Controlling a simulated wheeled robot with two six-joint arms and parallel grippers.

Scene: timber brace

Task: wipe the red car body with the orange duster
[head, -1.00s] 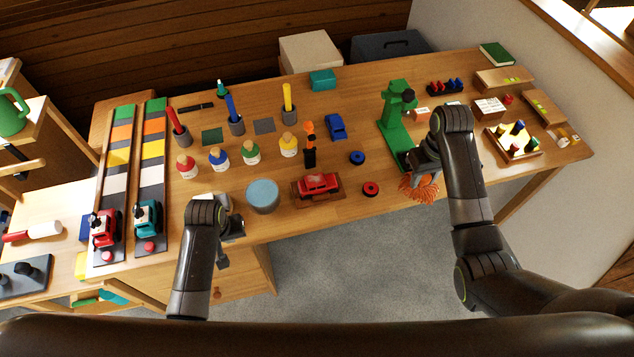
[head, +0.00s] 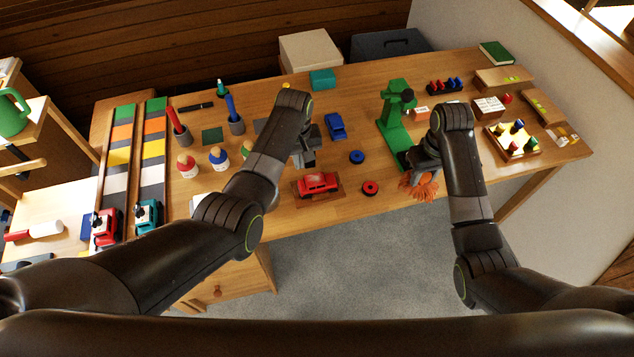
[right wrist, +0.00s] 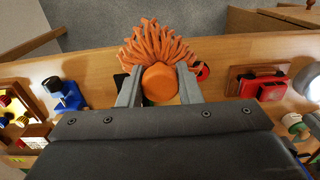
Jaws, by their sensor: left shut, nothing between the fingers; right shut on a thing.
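The red car body (head: 318,183) sits on a brown wooden base near the table's front edge, and it also shows in the right wrist view (right wrist: 262,88). The orange duster (head: 424,188) is at the front edge, right of the car. My right gripper (right wrist: 160,86) is shut on the duster's round orange handle (right wrist: 159,84), with the strands fanned out beyond it. My left gripper (head: 305,161) is shut and empty, above the table just behind the car. The left arm hides the yellow bottle and part of the table.
A blue car body (head: 335,126) is behind. A green press (head: 392,117) stands behind my right gripper. Paint bottles (head: 219,157) stand to the left.

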